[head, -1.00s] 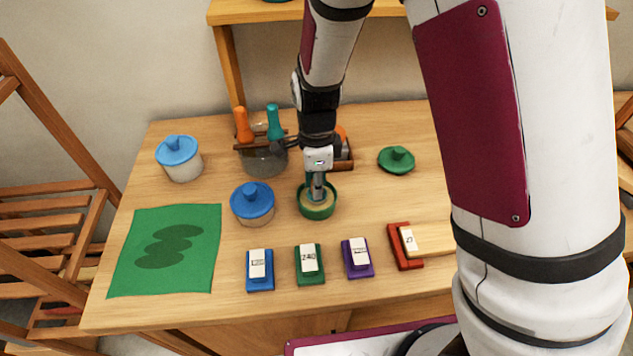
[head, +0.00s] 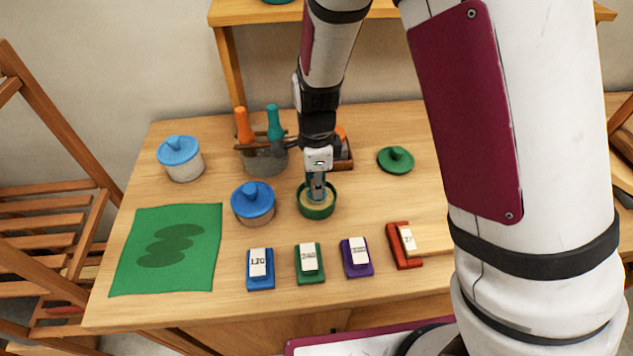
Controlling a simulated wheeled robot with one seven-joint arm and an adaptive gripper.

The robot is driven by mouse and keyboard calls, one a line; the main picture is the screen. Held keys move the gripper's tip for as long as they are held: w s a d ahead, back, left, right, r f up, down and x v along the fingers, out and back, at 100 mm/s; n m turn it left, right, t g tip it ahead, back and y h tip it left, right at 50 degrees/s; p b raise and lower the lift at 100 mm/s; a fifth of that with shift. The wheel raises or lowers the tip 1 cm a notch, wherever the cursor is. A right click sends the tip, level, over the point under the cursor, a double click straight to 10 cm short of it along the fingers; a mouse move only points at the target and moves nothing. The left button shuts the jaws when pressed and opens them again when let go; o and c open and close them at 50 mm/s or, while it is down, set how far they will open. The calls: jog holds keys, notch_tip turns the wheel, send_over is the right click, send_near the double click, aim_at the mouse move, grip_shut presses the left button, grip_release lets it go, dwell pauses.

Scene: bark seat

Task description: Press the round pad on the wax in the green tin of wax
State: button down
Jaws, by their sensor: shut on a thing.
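The green tin of wax (head: 318,212) stands open on the table, with pale wax (head: 327,200) showing inside its rim. My gripper (head: 316,194) points straight down into the tin's mouth. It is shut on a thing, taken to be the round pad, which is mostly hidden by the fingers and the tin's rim. I cannot tell whether the pad touches the wax. The tin's green lid (head: 395,159) lies apart on the table to the right.
A blue-lidded tin (head: 253,202) stands close left of the green tin. A blue-lidded jar (head: 181,158), a green cloth (head: 168,248) and a pot with orange and teal handles (head: 263,158) are further left and behind. Blue (head: 260,268), green (head: 309,264), purple (head: 357,258) and red (head: 404,246) blocks line the front.

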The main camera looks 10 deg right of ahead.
jog(key=shift+s+f, duration=0.1)
dwell(0.3)
jog(key=shift+r+p, duration=2.25)
jog(key=shift+r, duration=1.35)
jog(key=shift+w+d+n, duration=0.4)
jog(key=shift+n, duration=0.1)
jog(key=w+d+n, duration=0.3)
jog(key=d+n, duration=0.3)
jog(key=n, duration=0.2)
jog(key=w+d+f+n, duration=0.1)
jog(key=w+d+n, duration=0.2)
jog(key=d+n, duration=0.3)
jog(key=shift+w+d+f+n, duration=0.2)
jog(key=shift+w+f+n, duration=0.05)
jog(key=shift+n, duration=1.25)
